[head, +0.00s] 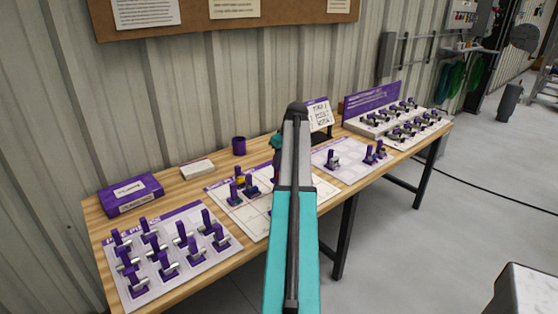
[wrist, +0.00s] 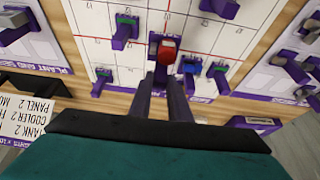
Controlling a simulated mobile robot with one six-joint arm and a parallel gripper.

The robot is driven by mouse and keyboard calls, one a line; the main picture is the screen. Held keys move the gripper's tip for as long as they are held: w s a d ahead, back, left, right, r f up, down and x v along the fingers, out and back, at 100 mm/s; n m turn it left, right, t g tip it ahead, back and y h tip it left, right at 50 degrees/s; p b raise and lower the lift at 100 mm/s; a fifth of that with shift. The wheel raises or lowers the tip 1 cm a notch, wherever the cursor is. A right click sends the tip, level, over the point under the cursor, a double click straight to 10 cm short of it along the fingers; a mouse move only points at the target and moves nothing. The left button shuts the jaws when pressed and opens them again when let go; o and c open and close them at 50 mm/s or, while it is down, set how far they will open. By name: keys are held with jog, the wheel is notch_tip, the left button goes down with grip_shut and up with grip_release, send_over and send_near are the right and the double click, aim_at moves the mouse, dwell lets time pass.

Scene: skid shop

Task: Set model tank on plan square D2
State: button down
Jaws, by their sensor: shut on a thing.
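In the wrist view my gripper (wrist: 163,76) is shut on a small purple model piece with a red top (wrist: 168,46) and some grey beside it. It is over the white plan sheet (wrist: 88,18), which has thin dark and red grid lines. I cannot tell for sure whether this piece is the tank, or whether it touches the sheet. Square labels, D2 included, are not readable. The plan sheet also shows in the head view (head: 312,190), partly behind my arm, which hides my gripper there.
Several purple-handled pieces stand close around the held one, among them a green-topped piece (wrist: 126,20) and a blue one (wrist: 191,67). A card on a stand (head: 320,117) is at the bench's back. Boards with pieces flank the plan: one left (head: 190,270), one right (head: 345,148).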

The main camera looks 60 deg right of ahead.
jog(key=shift+f+b, duration=0.35)
jog(key=shift+f, duration=0.7)
jog(key=shift+f, duration=0.1)
jog(key=shift+f+b, duration=0.55)
jog(key=shift+f, duration=1.15)
jog(key=shift+f, duration=0.7)
dwell(1.0)
jog(key=c, duration=1.6)
grip_release()
jog(key=shift+r+p, duration=0.3)
jog(key=shift+r, duration=0.35)
jog(key=shift+r+p, duration=1.85)
jog(key=shift+r, duration=1.65)
